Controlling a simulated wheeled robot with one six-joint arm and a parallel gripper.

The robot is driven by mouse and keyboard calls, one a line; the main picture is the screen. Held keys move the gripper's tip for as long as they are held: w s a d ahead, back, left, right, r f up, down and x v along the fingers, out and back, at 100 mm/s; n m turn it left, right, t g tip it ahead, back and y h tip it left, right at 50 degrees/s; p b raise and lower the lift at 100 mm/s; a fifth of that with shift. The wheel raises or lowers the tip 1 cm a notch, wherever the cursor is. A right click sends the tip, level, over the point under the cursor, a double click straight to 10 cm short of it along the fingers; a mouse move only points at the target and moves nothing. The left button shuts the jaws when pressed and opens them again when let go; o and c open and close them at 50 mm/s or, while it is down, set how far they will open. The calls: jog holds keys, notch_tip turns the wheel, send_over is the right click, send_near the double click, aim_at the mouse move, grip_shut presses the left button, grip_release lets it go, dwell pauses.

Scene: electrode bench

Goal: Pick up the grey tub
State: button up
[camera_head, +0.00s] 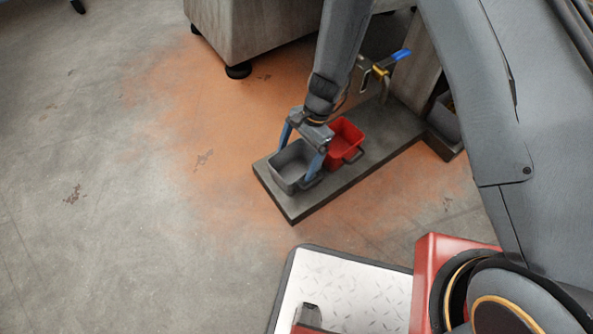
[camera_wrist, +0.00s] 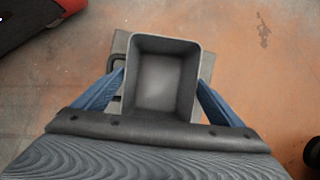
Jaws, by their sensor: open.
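The grey tub (camera_head: 290,170) is an open, empty box standing on a low dark slab (camera_head: 290,210), near the slab's left end. It fills the middle of the wrist view (camera_wrist: 160,75), with its handle at the left side there. My gripper (camera_head: 301,160) is open above and around the tub. Its blue fingers lie on either side of the tub; in the wrist view (camera_wrist: 161,95) one is to the left and one to the right. I cannot tell whether they touch the walls. The tub's near wall is partly hidden by my gripper in the wrist view.
A red tub (camera_head: 344,142) with a dark handle stands on the slab close to the grey one. A tap with a blue lever (camera_head: 400,55) is behind it. A dark bin (camera_head: 444,122) is at the right. A cabinet (camera_head: 245,30) stands behind; the floor at left is clear.

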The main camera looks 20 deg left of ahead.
jog(key=b, duration=0.4)
send_over(292, 177)
jog(key=shift+f, duration=2.45)
jog(key=shift+s+p, duration=0.1)
jog(key=shift+p, duration=0.2)
jog(key=shift+r, duration=0.1)
jog(key=c, duration=1)
